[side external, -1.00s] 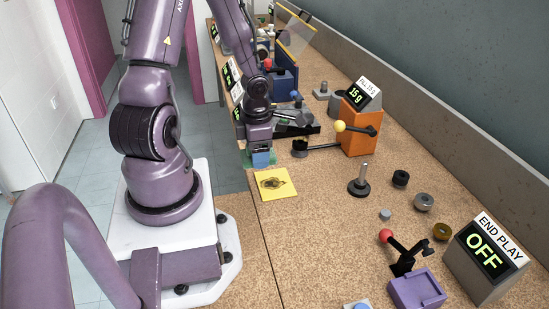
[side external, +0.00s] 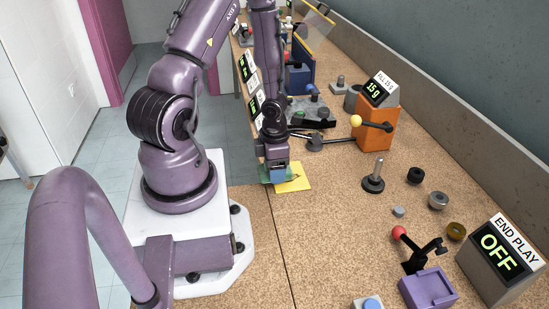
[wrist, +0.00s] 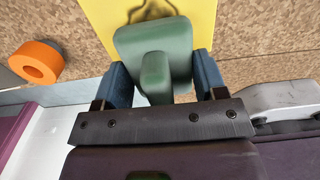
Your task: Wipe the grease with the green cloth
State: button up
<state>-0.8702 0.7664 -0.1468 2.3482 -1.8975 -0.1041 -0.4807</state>
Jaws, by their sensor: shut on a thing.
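My gripper (side external: 277,172) is shut on the green cloth, a block-like pad with a raised grip that sits between the blue fingers in the wrist view (wrist: 155,52). In the side view the green cloth (side external: 265,177) shows low under the fingers, over the left part of the yellow sheet (side external: 296,185). The sheet also fills the top of the wrist view (wrist: 197,18). The dark-outlined grease (wrist: 150,8) shows just beyond the cloth's far edge; part of it is hidden by the cloth. I cannot tell whether the cloth touches the sheet.
An orange box with a yellow-knobbed lever (side external: 377,125) stands behind right of the sheet. A black post (side external: 374,178), several rings, a purple block (side external: 428,289) and an "END PLAY OFF" display (side external: 497,255) stand to the right. An orange ring (wrist: 37,62) lies left in the wrist view.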

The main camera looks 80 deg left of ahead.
aim_at(303, 173)
jog(key=shift+w+f, duration=0.15)
jog(key=shift+f, duration=0.15)
jog(key=shift+w+r, duration=0.1)
jog(key=shift+w, duration=0.25)
jog(key=shift+c, duration=0.3)
jog(key=shift+w+f, duration=0.25)
jog(key=shift+w, duration=3.05)
jog(key=shift+s+d, duration=0.1)
jog(key=shift+s, duration=3.75)
jog(key=shift+a+r, duration=0.2)
jog(key=shift+r, duration=0.65)
jog(key=shift+d+r, duration=0.1)
jog(key=shift+r, duration=3.1)
